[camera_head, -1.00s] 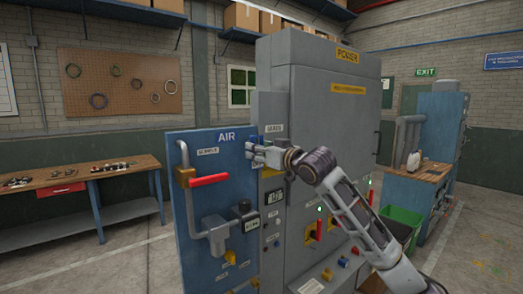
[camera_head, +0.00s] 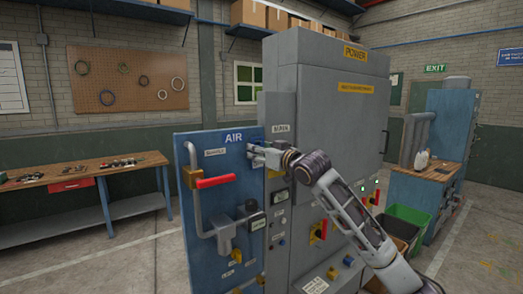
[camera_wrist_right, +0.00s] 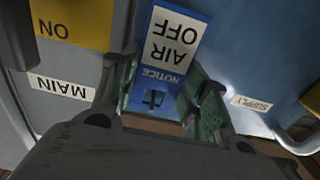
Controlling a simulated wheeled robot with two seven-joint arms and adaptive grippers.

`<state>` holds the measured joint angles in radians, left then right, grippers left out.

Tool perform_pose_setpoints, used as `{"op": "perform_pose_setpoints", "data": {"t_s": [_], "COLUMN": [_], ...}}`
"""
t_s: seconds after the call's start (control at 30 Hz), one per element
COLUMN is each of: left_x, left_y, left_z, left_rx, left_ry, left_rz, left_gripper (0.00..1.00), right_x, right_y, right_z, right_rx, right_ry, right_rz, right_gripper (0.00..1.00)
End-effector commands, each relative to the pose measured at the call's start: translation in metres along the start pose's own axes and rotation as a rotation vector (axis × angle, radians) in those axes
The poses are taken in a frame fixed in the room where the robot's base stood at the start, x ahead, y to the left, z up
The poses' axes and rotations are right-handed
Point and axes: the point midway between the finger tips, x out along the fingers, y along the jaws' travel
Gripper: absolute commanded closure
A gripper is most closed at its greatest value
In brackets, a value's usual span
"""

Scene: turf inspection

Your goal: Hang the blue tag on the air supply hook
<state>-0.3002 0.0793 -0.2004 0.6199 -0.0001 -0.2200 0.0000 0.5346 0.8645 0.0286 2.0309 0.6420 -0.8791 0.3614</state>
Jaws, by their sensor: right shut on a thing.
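The blue tag (camera_wrist_right: 185,20), with a white "AIR OFF" face and a "NOTICE" strip, is upside down in the right wrist view. My right gripper (camera_wrist_right: 160,95) is shut on it, with green-padded fingers on both sides of its lower part there. In the head view my right gripper (camera_head: 254,154) is in front of the upper right of the blue AIR panel (camera_head: 190,145). The panel has a SUPPLY label (camera_head: 215,152), a pipe (camera_head: 193,205) and a red lever handle (camera_head: 216,181). I cannot make out the air supply hook. My left gripper is not in view.
The tall grey POWER cabinet (camera_head: 322,110) stands right beside the panel. A wooden workbench (camera_head: 80,172) is at the left. A green bin (camera_head: 407,216) and a blue machine (camera_head: 452,130) stand at the right. The floor at the left front is clear.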

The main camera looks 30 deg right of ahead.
Motion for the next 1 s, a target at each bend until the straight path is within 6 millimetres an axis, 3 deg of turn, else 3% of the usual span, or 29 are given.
{"op": "perform_pose_setpoints", "data": {"t_s": [0.8,0.83,1.0], "left_x": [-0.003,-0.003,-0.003], "left_y": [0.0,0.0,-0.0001], "left_z": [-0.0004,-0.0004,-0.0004], "left_rx": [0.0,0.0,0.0], "left_ry": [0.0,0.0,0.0], "left_rz": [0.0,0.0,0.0], "left_gripper": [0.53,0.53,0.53], "right_x": [0.0028,0.0028,0.0028], "right_y": [0.0001,0.0001,0.0001], "right_z": [0.0026,0.0026,0.0025], "right_rx": [0.0,0.0,0.0], "right_ry": [0.0,0.0,0.0], "right_rz": [0.0,0.0,0.0], "right_gripper": [0.79,0.52,0.3]}}
